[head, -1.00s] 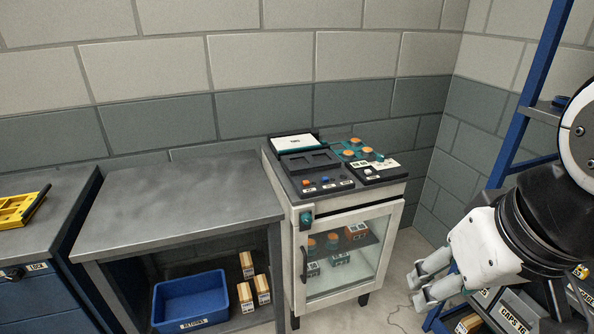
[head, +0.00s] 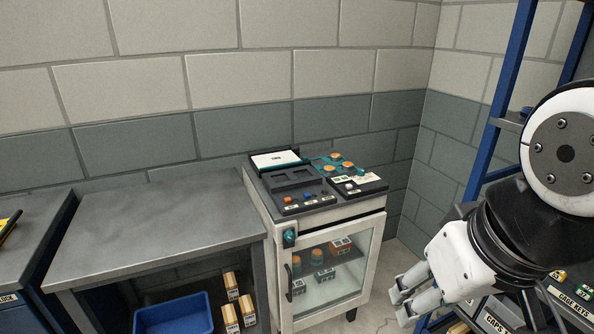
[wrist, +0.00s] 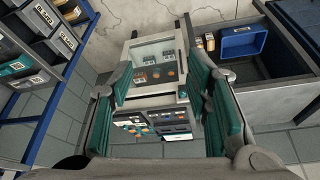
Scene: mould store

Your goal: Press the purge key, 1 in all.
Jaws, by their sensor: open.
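A key panel (head: 306,199) with a red key, a blue key and other small keys lies on top of a white cabinet (head: 262,222) with a glass door. Its labels are too small to read, so I cannot tell which key is purge. In the wrist view the cabinet (wrist: 184,72) shows between my fingers, with the panel on its top. My gripper (head: 402,296) is to the right of the cabinet, lower than its top and apart from it. It is open and empty, with the teal pads of both fingers showing in the wrist view (wrist: 170,90).
A bare grey bench (head: 150,225) stands left of the cabinet, with a blue bin (head: 175,314) and several small boxes beneath. A blue shelf rack (head: 500,95) stands close on the right.

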